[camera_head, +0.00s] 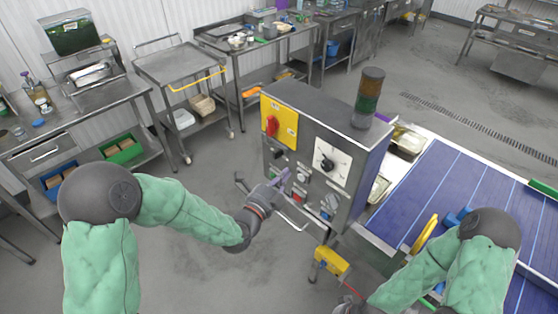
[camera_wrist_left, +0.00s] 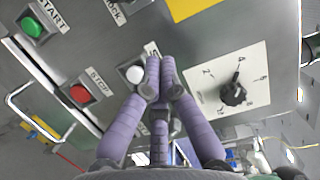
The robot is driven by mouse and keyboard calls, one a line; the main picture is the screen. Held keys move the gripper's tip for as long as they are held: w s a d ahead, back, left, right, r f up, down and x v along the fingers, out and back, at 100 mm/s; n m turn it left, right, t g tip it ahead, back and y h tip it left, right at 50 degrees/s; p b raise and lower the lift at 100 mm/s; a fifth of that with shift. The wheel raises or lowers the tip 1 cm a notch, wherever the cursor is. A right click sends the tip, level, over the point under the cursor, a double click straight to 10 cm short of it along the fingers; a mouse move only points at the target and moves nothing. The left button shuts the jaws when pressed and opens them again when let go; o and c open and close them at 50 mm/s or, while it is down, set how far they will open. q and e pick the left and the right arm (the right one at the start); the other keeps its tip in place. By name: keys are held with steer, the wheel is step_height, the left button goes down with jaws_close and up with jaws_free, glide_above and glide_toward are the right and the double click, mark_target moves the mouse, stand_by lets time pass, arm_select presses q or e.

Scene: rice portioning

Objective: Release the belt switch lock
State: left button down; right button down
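The control cabinet (camera_head: 315,150) stands in the middle of the head view. In the left wrist view its face (camera_wrist_left: 215,55) carries a green START button (camera_wrist_left: 32,27), a red STOP button (camera_wrist_left: 79,93) and a white button (camera_wrist_left: 134,74). A label ending in "ock" (camera_wrist_left: 115,8) is cut off at the top; its switch is mostly out of frame. My left gripper (camera_head: 283,178) is at the cabinet's lower front. Its purple fingertips (camera_wrist_left: 160,68) are together beside the white button, covering part of a label; contact is unclear. My right gripper (camera_head: 350,303) is at the bottom edge, its fingers unclear.
The cabinet also has a red rotary switch on a yellow panel (camera_head: 279,119), a numbered dial (camera_head: 328,163) and a signal light (camera_head: 367,97) on top. A blue conveyor belt (camera_head: 430,190) lies right. A yellow box (camera_head: 331,262) stands low in front.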

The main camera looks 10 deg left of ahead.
mark_target(273, 155)
arm_select(q)
steer(key=w, duration=0.1)
steer(key=w+a, duration=0.1)
steer(key=w, duration=0.1)
steer(key=w+p, duration=0.1)
steer(key=shift+w+a, duration=0.25)
steer(key=shift+w, duration=0.05)
steer(key=shift+w+a, duration=0.3)
steer(key=shift+a, duration=0.2)
steer(key=shift+a, duration=0.1)
steer(key=w+a+b, duration=0.1)
steer(key=a+b, duration=0.1)
steer(key=shift+w+a+f, duration=0.2)
steer(key=shift+w+a, duration=0.1)
steer(key=shift+w, duration=0.05)
steer(key=shift+w+a+r+b, duration=0.15)
steer(key=shift+a+r+b, duration=0.05)
steer(key=shift+a+b, duration=0.2)
